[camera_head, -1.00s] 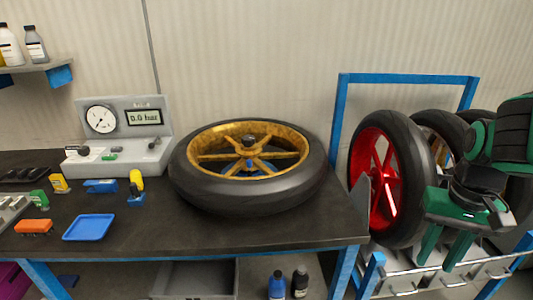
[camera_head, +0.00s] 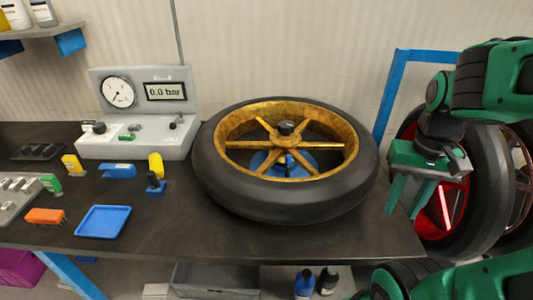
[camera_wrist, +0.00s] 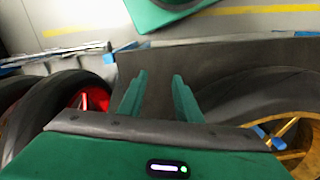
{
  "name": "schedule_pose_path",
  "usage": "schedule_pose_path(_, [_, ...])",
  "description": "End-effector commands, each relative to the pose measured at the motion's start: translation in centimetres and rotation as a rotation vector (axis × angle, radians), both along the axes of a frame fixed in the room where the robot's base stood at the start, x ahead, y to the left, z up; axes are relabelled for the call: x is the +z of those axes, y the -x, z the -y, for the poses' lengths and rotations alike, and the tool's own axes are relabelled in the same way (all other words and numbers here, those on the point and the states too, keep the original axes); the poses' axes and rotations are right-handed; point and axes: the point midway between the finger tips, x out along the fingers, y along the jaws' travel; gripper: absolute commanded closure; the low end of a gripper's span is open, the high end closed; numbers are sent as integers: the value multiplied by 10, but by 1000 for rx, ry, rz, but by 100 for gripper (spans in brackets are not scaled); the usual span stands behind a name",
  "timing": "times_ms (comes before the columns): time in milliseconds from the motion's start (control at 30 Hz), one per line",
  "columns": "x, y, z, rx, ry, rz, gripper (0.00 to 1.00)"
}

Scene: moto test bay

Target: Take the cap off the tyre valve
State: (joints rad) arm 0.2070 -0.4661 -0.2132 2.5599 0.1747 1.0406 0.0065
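The wheel lies flat on the bench, a black tyre (camera_head: 225,190) around a gold spoked rim (camera_head: 345,150). A small blue upright part (camera_head: 289,161) shows among the spokes near the front; I cannot tell whether it belongs to the valve. No valve cap can be made out at this size. My gripper (camera_head: 408,205) is open and empty, pointing down at the right end of the bench, to the right of the tyre. In the wrist view, my gripper (camera_wrist: 158,85) shows two parted green fingers over the dark bench, with the tyre (camera_wrist: 235,100) to their right.
A gauge unit (camera_head: 145,145) reading 0.0 bar stands at the bench's back left. A blue tray (camera_head: 103,222) and several small coloured tools lie at the left. A rack with a blue frame (camera_head: 393,85) and upright wheels (camera_head: 480,185) stands close to my arm on the right.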

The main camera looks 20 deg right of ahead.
Motion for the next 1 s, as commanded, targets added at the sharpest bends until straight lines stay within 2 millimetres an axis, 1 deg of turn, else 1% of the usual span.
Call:
schedule_pose_path(300, [0,0,0,-1,0,0,69])
schedule_pose_path(333, [0,0,0,-1,0,0,64])
schedule_pose_path(367, [0,0,0,-2,0,0,64])
schedule_pose_path(400, [5,9,0,-6,0,12,64])
schedule_pose_path(467, [9,6,-1,-25,3,16,64])
schedule_pose_path(567, [19,-11,-6,-93,12,14,64])
schedule_pose_path(667, [35,-40,-14,-207,23,14,64])
schedule_pose_path(767, [53,-75,-28,-342,34,18,64])
schedule_pose_path(800, [59,-88,-35,-399,37,18,64])
schedule_pose_path(867, [69,-108,-48,-481,39,20,64])
schedule_pose_path(900, [75,-121,-57,-536,40,21,64])
schedule_pose_path(967, [84,-140,-73,-617,40,23,64])
schedule_pose_path(1000, [89,-152,-84,-671,39,25,64])
